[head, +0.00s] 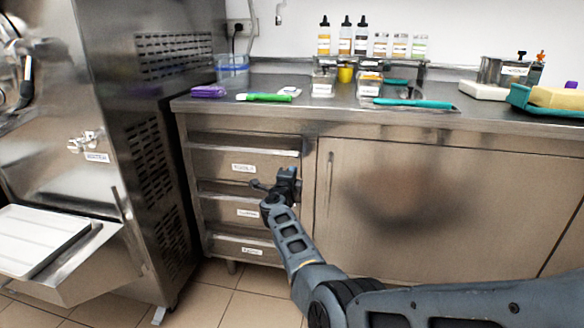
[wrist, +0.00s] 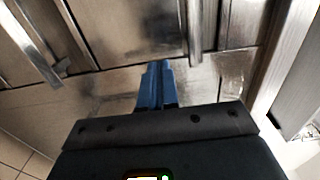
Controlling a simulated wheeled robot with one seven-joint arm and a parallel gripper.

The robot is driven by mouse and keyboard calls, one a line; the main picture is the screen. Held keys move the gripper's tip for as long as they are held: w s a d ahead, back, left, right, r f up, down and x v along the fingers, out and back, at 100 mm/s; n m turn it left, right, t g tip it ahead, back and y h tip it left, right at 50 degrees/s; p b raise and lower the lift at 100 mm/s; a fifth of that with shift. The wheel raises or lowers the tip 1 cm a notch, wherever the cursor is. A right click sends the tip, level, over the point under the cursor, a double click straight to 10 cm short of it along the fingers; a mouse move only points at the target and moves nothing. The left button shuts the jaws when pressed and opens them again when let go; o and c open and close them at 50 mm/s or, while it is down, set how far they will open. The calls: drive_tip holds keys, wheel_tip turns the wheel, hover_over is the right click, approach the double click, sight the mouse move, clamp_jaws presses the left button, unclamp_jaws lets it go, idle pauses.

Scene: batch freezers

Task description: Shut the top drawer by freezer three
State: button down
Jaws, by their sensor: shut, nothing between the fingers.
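The top drawer (head: 220,162) is the uppermost of three steel drawers under the counter, beside the freezer on the left. It has a bar handle along its upper edge and a small white label. A dark band shows above its handle; I cannot tell for sure whether the drawer stands slightly open. My gripper (head: 264,186) is in front of the drawers' right part, around the lower edge of the top drawer, and hides part of the fronts. In the wrist view its blue fingers (wrist: 156,84) are together and empty, pointing at steel fronts. I cannot tell whether they touch.
The steel freezer (head: 100,180) stands left, with a tray (head: 38,238) jutting out low in front. Right of the drawers is a closed cabinet door (head: 400,200). The countertop (head: 420,118) holds bottles, jars, a green-handled tool (head: 264,97) and a purple item (head: 208,91). Tiled floor shows below.

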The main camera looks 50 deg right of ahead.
drive_tip(key=p+v, duration=0.3)
drive_tip(key=v, duration=0.5)
drive_tip(key=shift+s+a, duration=0.2)
drive_tip(key=shift+a, duration=0.15)
drive_tip(key=shift+f, duration=0.1)
